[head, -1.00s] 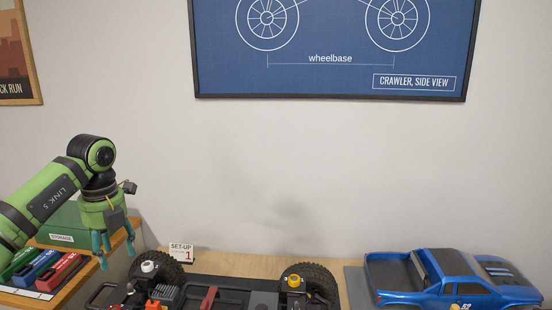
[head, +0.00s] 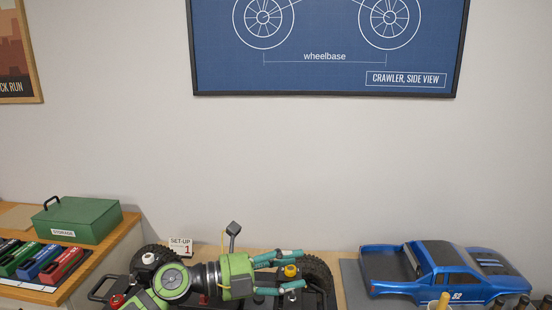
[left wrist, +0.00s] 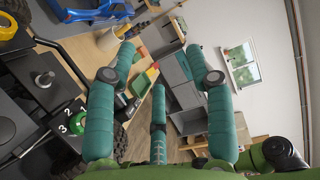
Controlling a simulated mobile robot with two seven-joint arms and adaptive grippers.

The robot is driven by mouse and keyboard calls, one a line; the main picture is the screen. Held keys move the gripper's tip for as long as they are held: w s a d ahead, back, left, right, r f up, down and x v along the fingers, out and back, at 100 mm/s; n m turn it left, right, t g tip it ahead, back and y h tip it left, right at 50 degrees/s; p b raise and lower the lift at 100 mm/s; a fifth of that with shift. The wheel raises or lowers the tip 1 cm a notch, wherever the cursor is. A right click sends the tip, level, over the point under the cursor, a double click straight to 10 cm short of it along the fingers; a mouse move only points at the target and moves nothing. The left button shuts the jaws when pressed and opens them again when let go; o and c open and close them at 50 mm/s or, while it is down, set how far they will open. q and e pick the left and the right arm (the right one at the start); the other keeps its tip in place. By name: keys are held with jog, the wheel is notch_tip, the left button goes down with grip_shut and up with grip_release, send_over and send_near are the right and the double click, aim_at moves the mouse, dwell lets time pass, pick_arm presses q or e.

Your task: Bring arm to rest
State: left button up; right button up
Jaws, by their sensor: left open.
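My left gripper (head: 300,271) is open and empty, with teal fingers pointing right, over the crawler chassis. Its fingers also show in the left wrist view (left wrist: 160,68), spread apart with nothing between them. The dark chassis (head: 96,293) with black tyres (head: 318,268) lies on the bench, partly hidden by my left arm. A yellow cap (head: 291,271) shows between the fingers in the head view; I cannot tell the height gap. My right gripper is not in view.
A blue truck body (head: 440,280) sits on a grey mat at the right. A set-up card (head: 181,246) stands behind the chassis. A green storage box (head: 85,222) and several coloured cases (head: 40,262) are on the left shelf.

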pick_arm(q)
jog(key=w+a+n+t+y, duration=0.1)
jog(key=a+n+t+y, duration=0.75)
jog(key=n+t, duration=0.85)
jog(key=s+a+f+n+g+y, duration=0.3)
jog(key=a+f+n+g+y, duration=0.15)
jog(key=f+n, duration=0.2)
jog(key=s+a+f+n+g+y, duration=0.35)
jog(key=a+f+n, duration=0.2)
jog(key=f, duration=0.25)
jog(key=s+a+f+n+g, duration=0.15)
jog(key=s+f+g, duration=0.45)
jog(key=s, duration=0.6)
jog(key=s+a+f+n+g, duration=0.15)
jog(key=s+f+g, duration=0.25)
jog(key=s+f, duration=0.55)
jog(key=s+f+g, duration=0.1)
jog(key=s+f, duration=0.2)
jog(key=f, duration=0.8)
jog(key=s+f+g, duration=0.1)
jog(key=s+f, duration=0.1)
jog(key=f, duration=0.9)
jog(key=s+a+f, duration=0.3)
jog(key=s+f, duration=1)
jog(key=s, duration=0.2)
jog(key=shift+m+g, duration=0.3)
jog(key=shift+g, duration=0.1)
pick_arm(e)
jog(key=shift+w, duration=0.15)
